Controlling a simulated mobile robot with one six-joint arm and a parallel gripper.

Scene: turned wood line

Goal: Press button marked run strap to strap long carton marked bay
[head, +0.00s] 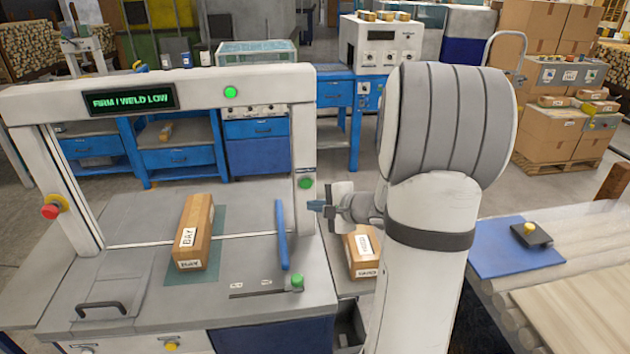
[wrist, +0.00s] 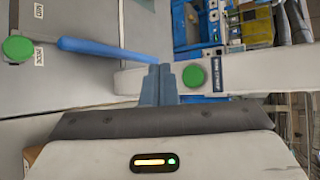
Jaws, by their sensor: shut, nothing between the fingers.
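The long brown carton marked BAY (head: 194,236) lies on a teal mat (head: 207,274) under the white arch of the strapping machine (head: 190,83). A round green button (head: 306,184) sits on the arch's right post, below a small dark label; it also shows in the wrist view (wrist: 194,76), beside a dark label (wrist: 217,72) too blurred to read surely. My gripper (head: 314,205) is shut and empty, close to this post and just below the button in the head view. In the wrist view its fingertips (wrist: 158,72) are just left of the button, with no clear contact.
The arch display (head: 131,99) reads FIRM / WELD LOW. A red button (head: 50,211) is on the left post. Another carton (head: 362,252) lies right, partly behind my arm.

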